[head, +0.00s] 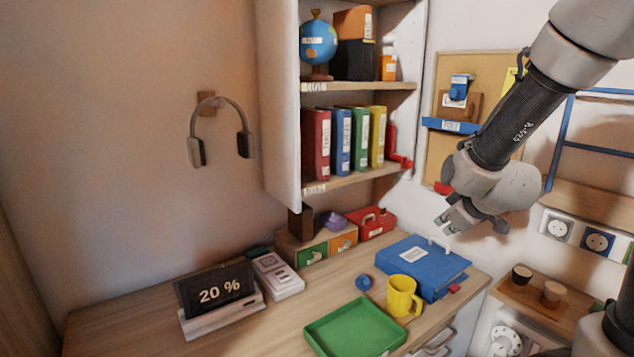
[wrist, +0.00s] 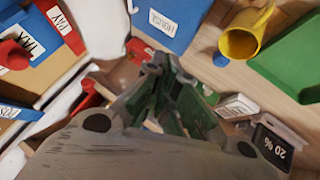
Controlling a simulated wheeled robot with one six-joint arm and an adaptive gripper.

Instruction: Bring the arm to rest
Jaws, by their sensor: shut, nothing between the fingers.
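My arm comes down from the upper right in the head view, bent above the right part of the desk. My gripper (head: 449,221) hangs in the air in front of the shelf and board, above the blue binder (head: 428,266) lying on the desk. In the wrist view my gripper (wrist: 156,68) is shut and empty, its fingertips close together. It touches nothing that I can see.
The desk (head: 143,317) bears a yellow mug (head: 401,296), a green tray (head: 354,328), a tablet (head: 215,288) reading "20 %" and a small drawer box (head: 317,247). A shelf (head: 359,87) with binders stands behind. Bare desk lies at the front left.

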